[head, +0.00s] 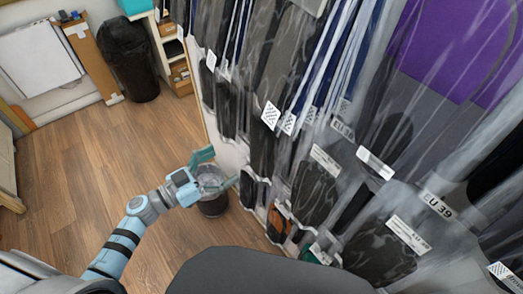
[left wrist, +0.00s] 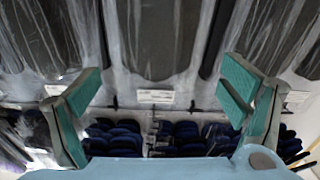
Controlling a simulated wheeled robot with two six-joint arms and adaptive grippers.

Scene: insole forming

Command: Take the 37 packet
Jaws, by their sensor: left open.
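Clear plastic packets with dark insoles hang in rows on the wall on the right of the head view. One packet (head: 395,262) is close, near a label reading 39; another label (head: 343,130) is only partly legible. I cannot read a 37 on any label, so I cannot tell which is the 37 packet. My left gripper (head: 214,170) is open and empty, with teal fingers spread, beside the lower left part of the rack. In the left wrist view, a hanging packet (left wrist: 157,35) with a white label strip below it is between and beyond the open fingers. My right gripper is not in view.
A dark bin (head: 212,206) stands on the floor below my left gripper. A black-bagged bin (head: 130,62) and a shelf unit (head: 180,78) are at the back. The wooden floor (head: 75,165) on the left is clear. Dark blue items (left wrist: 185,133) sit below the packets.

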